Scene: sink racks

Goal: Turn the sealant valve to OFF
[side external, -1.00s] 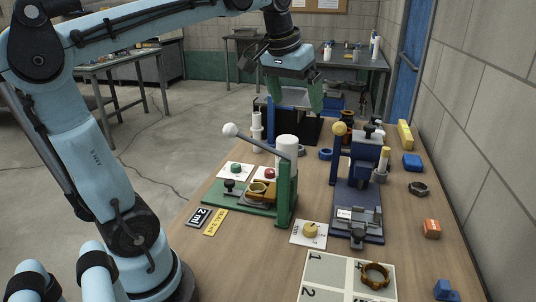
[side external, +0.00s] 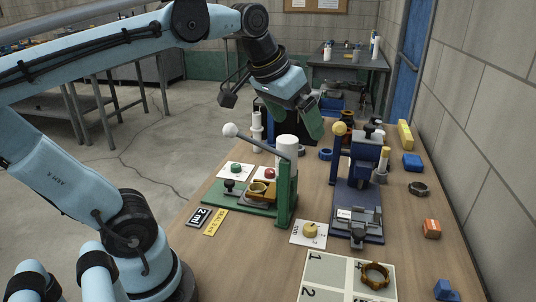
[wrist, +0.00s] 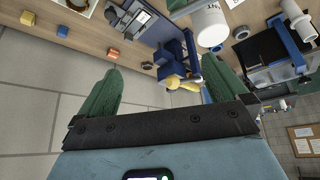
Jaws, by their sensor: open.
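My gripper (side external: 309,124) is in the air behind and above the green fixture, well away from the knob. It is tilted, empty and open. In the wrist view the two green fingers (wrist: 168,88) stand wide apart with nothing between them that they touch. I cannot make out the knob clearly there.
A green fixture (side external: 287,205) with a white cylinder and ball-ended lever (side external: 230,130) stands left of the knob. The blue press (side external: 358,190) stands behind right, its yellow ball (wrist: 172,82) showing in the wrist view. A numbered board (side external: 325,272) lies in front, under a brass ring (side external: 375,275).

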